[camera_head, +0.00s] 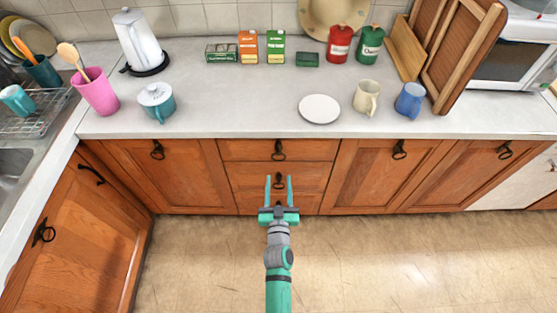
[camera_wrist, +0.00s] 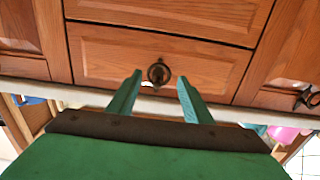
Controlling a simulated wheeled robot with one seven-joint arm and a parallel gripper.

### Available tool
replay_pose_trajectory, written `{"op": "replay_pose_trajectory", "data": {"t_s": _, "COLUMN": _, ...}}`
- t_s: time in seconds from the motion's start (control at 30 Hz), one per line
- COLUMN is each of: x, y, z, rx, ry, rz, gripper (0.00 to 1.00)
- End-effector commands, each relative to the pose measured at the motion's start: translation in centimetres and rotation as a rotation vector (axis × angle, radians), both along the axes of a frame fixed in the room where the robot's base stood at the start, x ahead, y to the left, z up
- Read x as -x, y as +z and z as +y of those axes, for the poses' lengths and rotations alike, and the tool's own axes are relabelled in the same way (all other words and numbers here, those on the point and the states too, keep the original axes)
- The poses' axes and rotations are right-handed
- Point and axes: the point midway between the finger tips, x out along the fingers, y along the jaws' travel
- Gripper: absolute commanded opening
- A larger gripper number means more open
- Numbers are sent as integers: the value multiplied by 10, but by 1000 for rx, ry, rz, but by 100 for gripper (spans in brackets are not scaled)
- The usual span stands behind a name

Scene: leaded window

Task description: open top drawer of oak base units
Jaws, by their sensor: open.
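The oak base units (camera_head: 180,175) stand under the counter, with a stack of drawers in the middle. The top drawer (camera_head: 242,150) looks shut, with a dark ring-like handle (camera_head: 278,151) at its centre. My gripper (camera_head: 278,179) is open and empty in front of the stack; in the head view its fingers overlap the second drawer's face. The wrist view appears upside down, with the counter edge low in the picture. There the top drawer (camera_wrist: 105,55) faces my gripper (camera_wrist: 158,88), and its handle (camera_wrist: 159,73) shows between and beyond the fingertips, apart from them.
The second drawer (camera_head: 250,176) and its handle lie below. Cupboard doors (camera_head: 375,180) flank the stack. The floor (camera_head: 190,270) in front is clear.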

Motion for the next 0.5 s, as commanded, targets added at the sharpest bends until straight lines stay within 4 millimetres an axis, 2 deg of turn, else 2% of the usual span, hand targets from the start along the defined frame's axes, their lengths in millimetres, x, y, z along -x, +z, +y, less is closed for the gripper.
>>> {"op": "replay_pose_trajectory", "data": {"t_s": 0.5, "x": -80, "y": 1, "z": 2, "rx": -1, "ry": 2, "rz": -1, "gripper": 46}}
